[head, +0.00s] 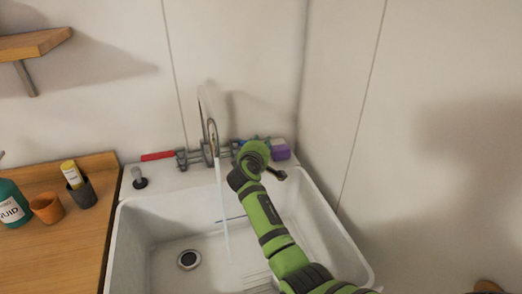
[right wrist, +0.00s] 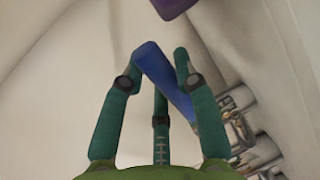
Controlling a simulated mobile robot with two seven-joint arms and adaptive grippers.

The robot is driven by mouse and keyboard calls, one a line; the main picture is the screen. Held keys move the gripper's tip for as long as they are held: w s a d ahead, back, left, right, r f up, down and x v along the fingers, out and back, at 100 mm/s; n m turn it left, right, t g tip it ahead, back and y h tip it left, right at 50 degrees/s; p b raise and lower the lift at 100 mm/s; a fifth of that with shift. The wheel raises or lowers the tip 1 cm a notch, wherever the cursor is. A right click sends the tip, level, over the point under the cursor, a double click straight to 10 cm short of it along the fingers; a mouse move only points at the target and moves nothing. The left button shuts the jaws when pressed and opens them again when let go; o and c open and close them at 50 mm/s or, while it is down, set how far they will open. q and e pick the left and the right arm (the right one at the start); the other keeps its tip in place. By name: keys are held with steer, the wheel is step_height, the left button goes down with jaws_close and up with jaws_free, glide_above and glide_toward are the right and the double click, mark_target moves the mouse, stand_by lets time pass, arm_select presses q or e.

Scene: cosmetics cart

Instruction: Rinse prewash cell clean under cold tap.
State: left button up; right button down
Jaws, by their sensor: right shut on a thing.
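The tap (head: 210,125) stands at the back of the white sink (head: 118,235). A thin stream of water (head: 222,195) falls from it into the basin. A red lever (head: 157,156) is on its left side. My right gripper (head: 254,153) is at the tap's right side, its fingertips mostly hidden in the head view. In the right wrist view, my right gripper (right wrist: 160,68) is shut around a long blue lever (right wrist: 163,82), which leads toward the metal tap fittings (right wrist: 240,120). My left gripper is not in view. I cannot make out a prewash cell.
A purple block (head: 280,150) sits on the back ledge, right of my gripper. A dark-based stopper (head: 139,181) stands on the ledge's left. A wooden counter (head: 50,250) at left holds a green bottle (head: 12,203), an orange cup (head: 46,208) and a dark cup (head: 84,193).

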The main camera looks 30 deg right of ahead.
steer(key=shift+s+a+f+m+g+h+b, duration=0.1)
steer(key=shift+s+m+g+h+b, duration=0.05)
steer(key=shift+m+g+h+b, duration=0.2)
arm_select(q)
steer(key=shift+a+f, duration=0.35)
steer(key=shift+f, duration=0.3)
arm_select(e)
steer(key=shift+h, duration=0.25)
steer(key=c, duration=0.9)
jaws_free()
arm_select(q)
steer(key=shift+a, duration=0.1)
